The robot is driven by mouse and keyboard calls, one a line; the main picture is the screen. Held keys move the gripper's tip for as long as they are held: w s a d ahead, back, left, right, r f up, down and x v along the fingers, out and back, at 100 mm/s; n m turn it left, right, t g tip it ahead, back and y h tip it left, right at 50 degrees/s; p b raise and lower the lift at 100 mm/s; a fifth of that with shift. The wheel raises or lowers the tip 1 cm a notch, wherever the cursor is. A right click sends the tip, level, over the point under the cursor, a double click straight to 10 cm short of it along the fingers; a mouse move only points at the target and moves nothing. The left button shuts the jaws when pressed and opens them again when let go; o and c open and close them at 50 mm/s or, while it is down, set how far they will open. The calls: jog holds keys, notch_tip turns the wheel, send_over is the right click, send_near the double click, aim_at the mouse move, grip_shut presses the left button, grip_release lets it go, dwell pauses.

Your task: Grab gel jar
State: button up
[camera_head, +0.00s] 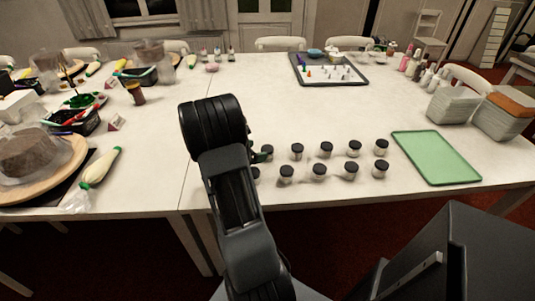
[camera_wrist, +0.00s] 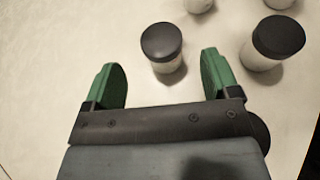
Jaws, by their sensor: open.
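Several small gel jars with white bodies and black lids stand upright in two rows on the white table, such as one jar (camera_head: 319,171) in the head view. In the wrist view, my gripper (camera_wrist: 163,75) is open, with its two green fingers apart. One jar (camera_wrist: 163,48) stands just beyond the fingertips, roughly centred between them. Another jar (camera_wrist: 270,45) stands to the right, outside the right finger. Two more jars show in part at the top edge. In the head view my arm hides most of the gripper and may hide part of the left-hand jars.
A green tray (camera_head: 437,157) lies right of the jars. A dark-rimmed tray (camera_head: 330,70) with small items is at the back. White stacks (camera_head: 453,105) and bottles stand at the right. Cake stands and a piping bag (camera_head: 101,167) crowd the left. The middle table is clear.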

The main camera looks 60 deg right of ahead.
aim_at(263, 150)
jog(key=shift+x, duration=2.65)
jog(key=shift+a, duration=0.1)
jog(key=c, duration=1)
